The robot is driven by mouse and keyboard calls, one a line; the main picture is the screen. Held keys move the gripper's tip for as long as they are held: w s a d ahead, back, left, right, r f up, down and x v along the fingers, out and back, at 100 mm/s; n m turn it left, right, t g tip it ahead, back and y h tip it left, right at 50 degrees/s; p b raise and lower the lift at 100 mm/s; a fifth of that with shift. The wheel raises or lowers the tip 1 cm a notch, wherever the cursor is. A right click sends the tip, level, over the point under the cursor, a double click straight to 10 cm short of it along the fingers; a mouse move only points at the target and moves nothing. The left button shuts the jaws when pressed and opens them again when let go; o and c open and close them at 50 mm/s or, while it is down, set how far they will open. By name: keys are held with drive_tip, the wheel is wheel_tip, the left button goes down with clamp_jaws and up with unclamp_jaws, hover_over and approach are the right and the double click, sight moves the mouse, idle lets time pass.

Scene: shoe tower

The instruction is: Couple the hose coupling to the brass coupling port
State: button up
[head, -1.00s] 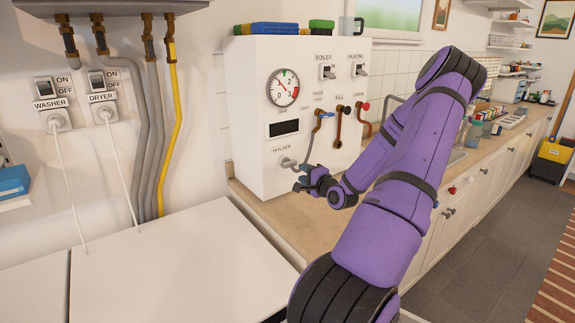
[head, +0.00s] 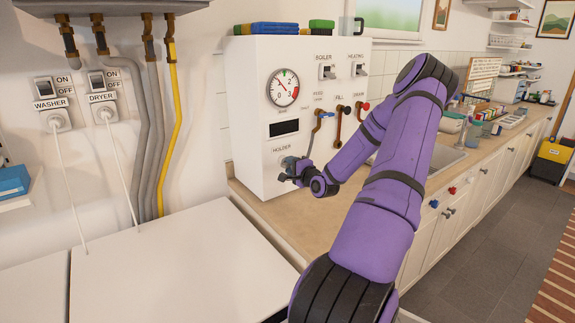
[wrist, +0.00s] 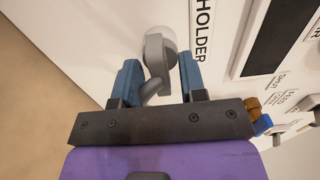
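The grey hose coupling (wrist: 154,55) sits at the round holder on the white panel, beside the HOLDER label. In the wrist view, the two blue fingers of my gripper (wrist: 159,80) are apart on either side of the coupling, with gaps visible. In the head view, my gripper (head: 288,171) is at the holder and largely covers the coupling. A small brass-coloured piece (wrist: 253,106) shows at the right of the wrist view beside a blue part; I cannot tell whether it is the coupling port.
The white boiler box (head: 257,150) carries a gauge (head: 283,88), a dark display (head: 284,128), switches, and FILL and DRAIN (head: 362,107) fittings close to my arm. The wooden counter (head: 283,212) below is clear. A white appliance top (head: 180,260) is at front left.

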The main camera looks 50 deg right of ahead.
drive_tip(key=shift+c, duration=0.4)
clamp_jaws()
drive_tip(key=shift+s+a, duration=0.2)
drive_tip(key=shift+s, duration=0.45)
drive_tip(key=shift+v, duration=1.35)
drive_tip(key=v, duration=0.5)
drive_tip(key=s+d, duration=0.4)
drive_tip(key=d, duration=0.9)
drive_tip(key=s+d, duration=0.4)
drive_tip(key=d, duration=1)
drive_tip(key=shift+s+d, duration=0.35)
